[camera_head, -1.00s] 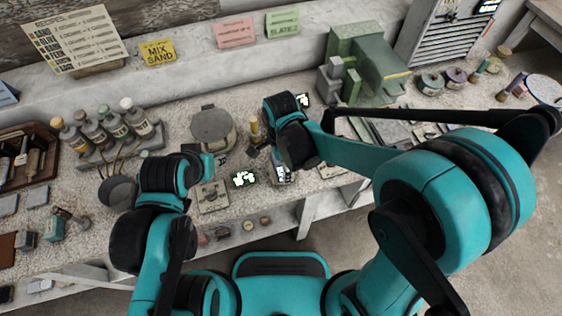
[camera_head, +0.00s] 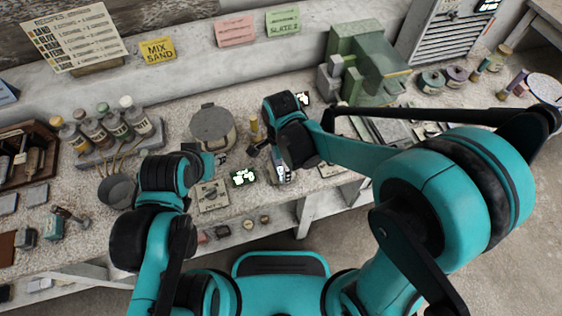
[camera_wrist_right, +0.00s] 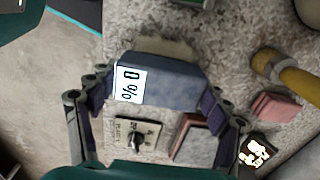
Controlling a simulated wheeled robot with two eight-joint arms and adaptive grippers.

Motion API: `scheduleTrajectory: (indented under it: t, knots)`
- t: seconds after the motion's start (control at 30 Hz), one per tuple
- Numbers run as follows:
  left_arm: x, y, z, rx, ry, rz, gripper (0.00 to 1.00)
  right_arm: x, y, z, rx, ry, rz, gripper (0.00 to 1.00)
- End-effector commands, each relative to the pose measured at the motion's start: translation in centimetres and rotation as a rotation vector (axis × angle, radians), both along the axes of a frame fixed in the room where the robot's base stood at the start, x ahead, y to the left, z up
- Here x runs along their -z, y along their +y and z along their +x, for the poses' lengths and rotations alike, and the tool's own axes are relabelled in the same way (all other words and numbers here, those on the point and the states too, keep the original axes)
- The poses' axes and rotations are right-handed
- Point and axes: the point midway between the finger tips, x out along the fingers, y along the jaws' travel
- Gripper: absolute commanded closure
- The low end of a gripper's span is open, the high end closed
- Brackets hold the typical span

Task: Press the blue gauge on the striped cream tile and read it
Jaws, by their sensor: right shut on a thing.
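The blue gauge (camera_wrist_right: 170,78) is a blue-grey block between the fingers of my right gripper (camera_wrist_right: 158,92) in the right wrist view. Its white display reads "0 %". A cream tile (camera_wrist_right: 160,46) shows partly behind the gauge; its stripes cannot be made out, and I cannot tell whether the gauge touches it. In the head view, the gauge's display (camera_head: 282,173) shows below my right wrist, and the tile is not clear there. My left gripper (camera_head: 207,164) is near the round lidded pot, mostly hidden by its own wrist, so its fingers are unclear.
A plate with a dial (camera_head: 212,195) lies near the bench's front edge, beside a dark block with a lit display (camera_head: 243,177). Stacked reddish and grey tiles (camera_wrist_right: 200,142) lie close to the gauge. The round pot (camera_head: 212,127) and a yellow cylinder (camera_wrist_right: 292,76) stand nearby.

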Motion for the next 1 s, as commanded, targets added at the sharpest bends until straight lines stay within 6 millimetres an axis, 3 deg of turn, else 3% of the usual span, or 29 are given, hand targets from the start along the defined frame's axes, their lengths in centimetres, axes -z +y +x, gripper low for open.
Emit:
scheduleTrajectory:
  t: [1.0]
  knots:
    - [0.67,0.00,0.00,0.000,0.000,0.000,0.60,0.74,0.00,0.00,0.000,0.000,0.000,0.46]
